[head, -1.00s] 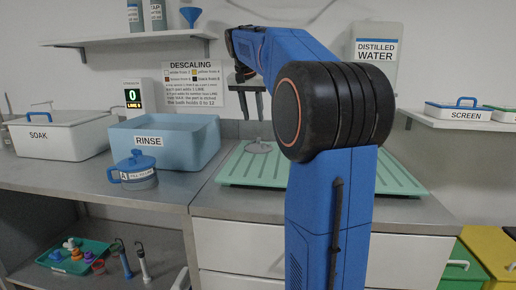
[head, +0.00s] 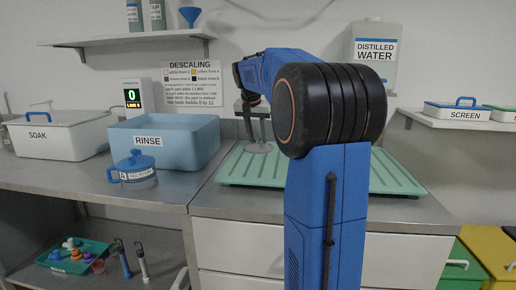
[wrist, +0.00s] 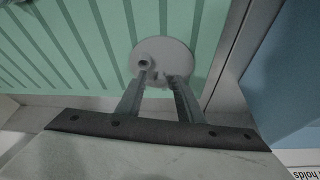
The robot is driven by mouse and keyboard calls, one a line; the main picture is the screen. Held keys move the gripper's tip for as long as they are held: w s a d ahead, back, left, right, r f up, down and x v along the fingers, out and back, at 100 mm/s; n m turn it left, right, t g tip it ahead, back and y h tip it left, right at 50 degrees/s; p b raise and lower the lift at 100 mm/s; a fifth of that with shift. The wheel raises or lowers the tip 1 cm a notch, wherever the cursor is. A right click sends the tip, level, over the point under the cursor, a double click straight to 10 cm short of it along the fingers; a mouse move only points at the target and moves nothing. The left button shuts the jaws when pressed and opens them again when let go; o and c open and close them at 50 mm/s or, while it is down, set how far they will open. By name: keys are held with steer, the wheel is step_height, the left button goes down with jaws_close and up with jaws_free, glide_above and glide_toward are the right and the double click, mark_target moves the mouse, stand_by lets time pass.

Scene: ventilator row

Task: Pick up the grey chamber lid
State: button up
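The grey chamber lid (head: 258,149) is a round grey disc on the green ribbed drain mat (head: 230,177), near its back left. In the wrist view the lid (wrist: 160,52) shows a small round port on its upper face, left of centre. My gripper (head: 257,138) is just above the lid, pointing down. In the wrist view the two fingertips of my gripper (wrist: 162,77) are apart, over the near part of the lid. A small raised part shows between them. I cannot tell whether the fingers touch it.
The blue RINSE tub (head: 165,145) stands left of the mat, with a blue-lidded jar (head: 137,168) in front of it. The white SOAK box (head: 60,137) is further left. A DISTILLED WATER container (head: 374,60) is at the back. The mat around the lid is clear.

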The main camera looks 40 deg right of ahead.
jaws_close()
steer(key=shift+r, duration=0.15)
